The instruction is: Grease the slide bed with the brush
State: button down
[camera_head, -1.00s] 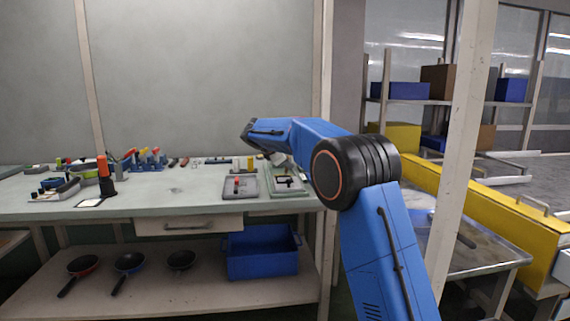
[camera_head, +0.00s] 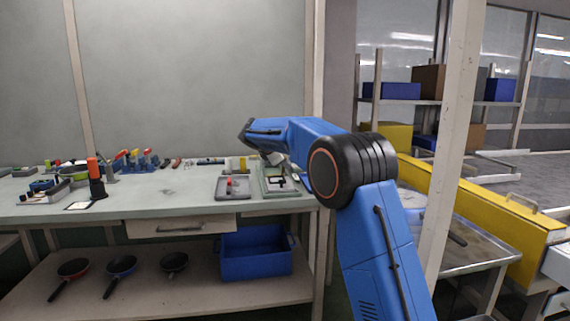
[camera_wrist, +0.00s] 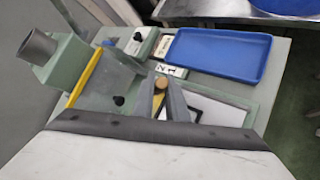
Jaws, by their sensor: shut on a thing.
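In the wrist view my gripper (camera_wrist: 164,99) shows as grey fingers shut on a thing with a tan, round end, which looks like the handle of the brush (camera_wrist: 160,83). The bristles are hidden. Below and behind it lies a green fixture (camera_wrist: 57,68) with a grey cylinder, a yellow strip and dark knobs. A pale, green-edged plate (camera_wrist: 222,113) lies to the right of the fingers. I cannot tell which surface is the slide bed. In the head view the gripper is mostly hidden beneath my blue arm, above the right end of the workbench.
A blue tray (camera_wrist: 218,55) lies beyond the fingers. In the head view the workbench (camera_head: 165,196) holds a grey tray (camera_head: 222,193), a green-framed plate (camera_head: 263,186) and several tools at left. A pale post (camera_head: 455,130) and yellow conveyor side (camera_head: 480,205) stand at right.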

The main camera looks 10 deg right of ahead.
jog(key=shift+a, duration=0.6)
jog(key=shift+w+a, duration=0.1)
jog(key=shift+a, duration=1.6)
jog(key=shift+a, duration=0.1)
jog(key=shift+a+f, duration=0.1)
jog(key=shift+a, duration=0.6)
jog(key=shift+d, duration=0.15)
jog(key=shift+d, duration=0.7)
jog(key=shift+d, duration=0.1)
